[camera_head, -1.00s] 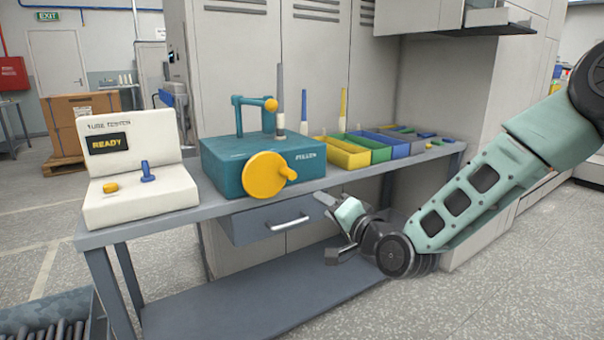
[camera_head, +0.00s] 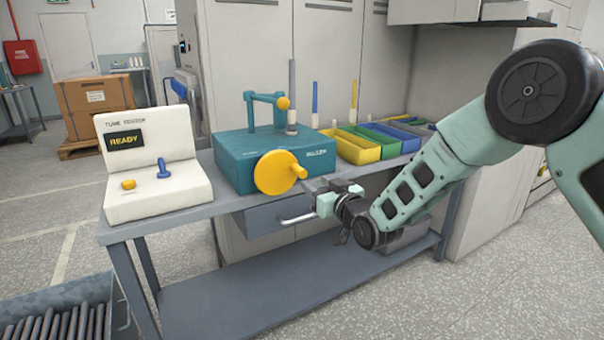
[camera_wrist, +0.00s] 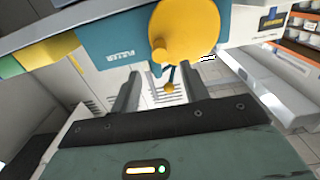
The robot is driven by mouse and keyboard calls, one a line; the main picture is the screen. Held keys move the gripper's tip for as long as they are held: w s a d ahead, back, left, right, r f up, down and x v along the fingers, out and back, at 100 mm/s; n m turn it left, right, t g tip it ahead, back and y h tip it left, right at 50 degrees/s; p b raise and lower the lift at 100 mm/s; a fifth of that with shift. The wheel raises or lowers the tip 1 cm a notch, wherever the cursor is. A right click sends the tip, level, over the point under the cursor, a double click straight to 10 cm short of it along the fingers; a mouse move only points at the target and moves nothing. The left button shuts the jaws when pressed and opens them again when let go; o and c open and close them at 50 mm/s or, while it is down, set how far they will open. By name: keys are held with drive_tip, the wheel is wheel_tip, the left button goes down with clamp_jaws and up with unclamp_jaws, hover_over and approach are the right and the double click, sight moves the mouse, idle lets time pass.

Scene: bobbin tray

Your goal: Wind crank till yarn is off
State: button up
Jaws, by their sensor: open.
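The teal winder box (camera_head: 235,160) stands on the workbench. On its front is the yellow crank disc (camera_head: 275,173) with a knob (camera_head: 298,171) sticking out at the right. A bobbin with a pale base and grey tube (camera_head: 292,90) stands on top, beside a teal arm with a yellow ball (camera_head: 283,103). I cannot tell how much yarn is on it. My gripper (camera_head: 308,201) is in front of the bench, just below and right of the crank, apart from it. In the wrist view the crank disc (camera_wrist: 188,30) shows beyond my open, empty fingers (camera_wrist: 157,90).
Left on the bench (camera_head: 185,208) is a white tube tester (camera_head: 145,200) reading READY. Coloured bins (camera_head: 358,150) stand at the right. A drawer handle (camera_head: 297,219) juts out below the crank, close to my gripper. A crate of grey tubes (camera_head: 112,290) sits at lower left.

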sight(306, 176)
drive_tip(key=x, duration=0.8)
drive_tip(key=shift+w+a, duration=0.1)
drive_tip(key=shift+w, duration=0.1)
drive_tip(key=shift+f, duration=0.1)
drive_tip(key=c, duration=1)
